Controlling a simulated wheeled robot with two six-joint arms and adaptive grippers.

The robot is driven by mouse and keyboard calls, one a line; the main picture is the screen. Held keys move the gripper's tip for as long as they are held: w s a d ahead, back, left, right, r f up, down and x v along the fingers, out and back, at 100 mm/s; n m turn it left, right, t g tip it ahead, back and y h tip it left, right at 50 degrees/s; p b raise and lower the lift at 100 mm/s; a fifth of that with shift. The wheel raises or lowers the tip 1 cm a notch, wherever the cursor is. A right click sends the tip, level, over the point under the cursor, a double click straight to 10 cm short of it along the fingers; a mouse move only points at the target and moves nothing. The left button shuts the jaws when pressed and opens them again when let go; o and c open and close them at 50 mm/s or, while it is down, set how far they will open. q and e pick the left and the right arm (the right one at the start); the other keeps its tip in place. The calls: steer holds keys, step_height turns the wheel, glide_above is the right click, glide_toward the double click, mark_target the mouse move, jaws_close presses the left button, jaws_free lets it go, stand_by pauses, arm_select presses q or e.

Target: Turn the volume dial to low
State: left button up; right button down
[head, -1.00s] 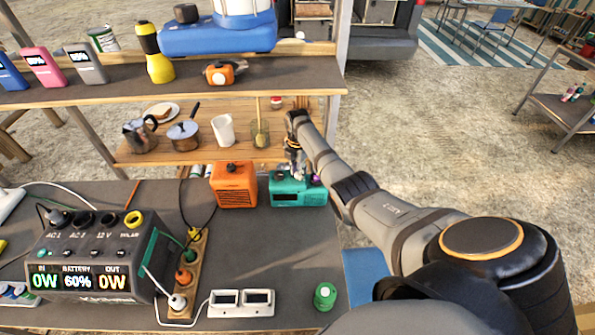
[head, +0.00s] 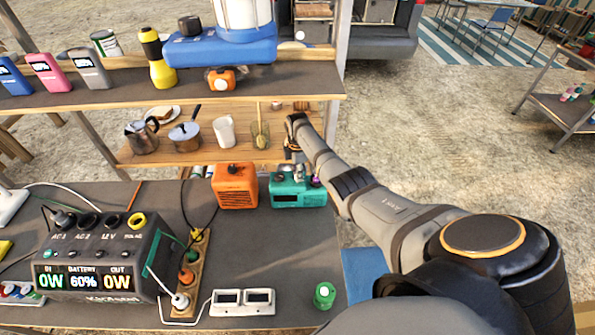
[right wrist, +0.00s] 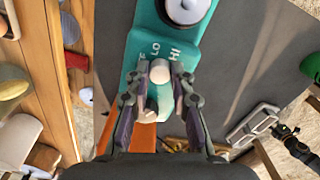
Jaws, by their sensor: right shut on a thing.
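A teal radio (head: 298,198) stands on the grey worktop, beside an orange radio. In the right wrist view its top panel (right wrist: 139,50) carries the marks LO and HI and a third mark partly hidden by a finger. My right gripper (right wrist: 160,72) is shut on the pale volume dial (right wrist: 159,70), just below LO and HI. I cannot tell exactly which mark the dial points at. In the head view the right gripper (head: 294,172) is over the radio's top, small and partly hidden. My left gripper is not in view.
A round silver knob (right wrist: 185,9) sits farther along the teal top. The orange radio (head: 236,187) is close on the left. A power station (head: 105,255) and a socket strip with cables stand left. A shelf (head: 190,148) with pots is behind.

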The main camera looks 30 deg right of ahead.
steer(key=m+p, duration=0.1)
steer(key=m, duration=0.4)
steer(key=shift+m, duration=0.3)
stand_by(0.4)
steer(key=c, duration=1.1)
jaws_free()
steer(key=shift+c, duration=0.2)
steer(key=shift+r, duration=0.25)
step_height(320, 180, up, 7)
steer(key=shift+r, duration=0.1)
